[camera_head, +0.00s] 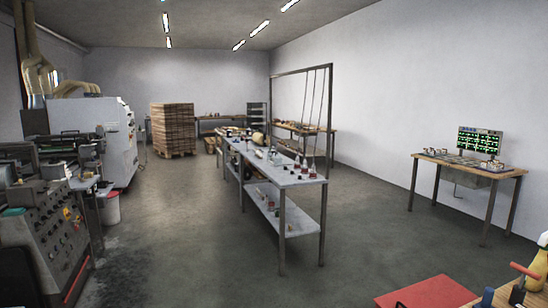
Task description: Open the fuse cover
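I cannot make out a fuse cover in the head view. A control console (50,243) with several knobs and small buttons stands at the lower left, with a red stripe along its right edge. A panel with green lights (479,140) stands upright on a wooden table (509,172) at the right. Whether either one bears the fuse cover is too small to tell. Neither of my grippers is in view.
A long metal workbench (304,182) with small bottles and a lower shelf stands mid-room. A white machine (118,140) is at the left, a pallet stack (172,128) behind. A red surface (430,293) and tools are at the lower right. The floor between is clear.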

